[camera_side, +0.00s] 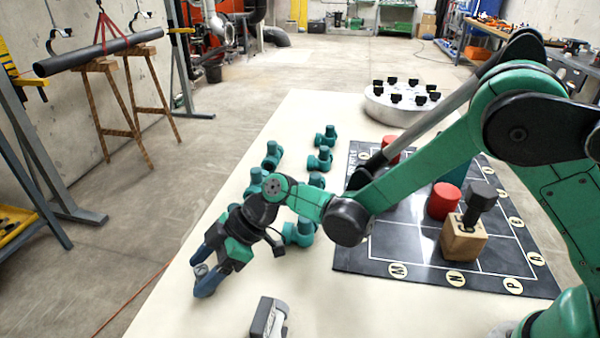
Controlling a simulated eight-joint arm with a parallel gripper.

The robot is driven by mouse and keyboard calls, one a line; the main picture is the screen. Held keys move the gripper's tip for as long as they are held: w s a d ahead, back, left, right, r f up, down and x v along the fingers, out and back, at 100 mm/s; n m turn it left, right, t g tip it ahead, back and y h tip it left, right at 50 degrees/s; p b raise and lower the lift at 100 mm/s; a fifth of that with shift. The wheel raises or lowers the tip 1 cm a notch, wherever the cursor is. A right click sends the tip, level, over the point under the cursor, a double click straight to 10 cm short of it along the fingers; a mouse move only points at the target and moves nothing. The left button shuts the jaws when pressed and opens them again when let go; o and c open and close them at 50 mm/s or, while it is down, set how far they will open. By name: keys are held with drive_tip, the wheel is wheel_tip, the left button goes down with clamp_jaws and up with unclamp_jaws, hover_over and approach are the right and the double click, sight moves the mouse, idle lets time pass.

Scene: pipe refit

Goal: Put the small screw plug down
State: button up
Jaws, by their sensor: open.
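My gripper (204,268) is at the left edge of the pale table, pointing down and to the left, with its blue-grey fingers open. A small grey round piece (201,269) shows at the fingertips. It may be the small screw plug, but it is too small to tell for sure. I cannot tell whether it touches the fingers or rests on the table.
Several green pipe fittings (320,160) stand behind my gripper. A grey device (268,318) lies at the front. Right is a dark lettered board (395,245) with red cylinders (444,201) and a wooden block (463,241). A white round tray (408,112) holds black knobs.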

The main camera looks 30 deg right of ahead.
drive_tip(key=s+d+r+m+t+h, duration=0.1)
drive_tip(key=s+d+r+m+h, duration=0.15)
drive_tip(key=d+r, duration=0.4)
drive_tip(key=s+d+r+m+t+h, duration=0.15)
drive_tip(key=d+r+m, duration=0.25)
drive_tip(key=d, duration=0.5)
drive_tip(key=s+d+m+t+h, duration=0.3)
drive_tip(key=s+d+m+h, duration=0.2)
drive_tip(key=d+m, duration=0.4)
drive_tip(key=shift+s+d+r, duration=0.2)
drive_tip(key=shift+s+d, duration=0.45)
drive_tip(key=shift+d, duration=0.75)
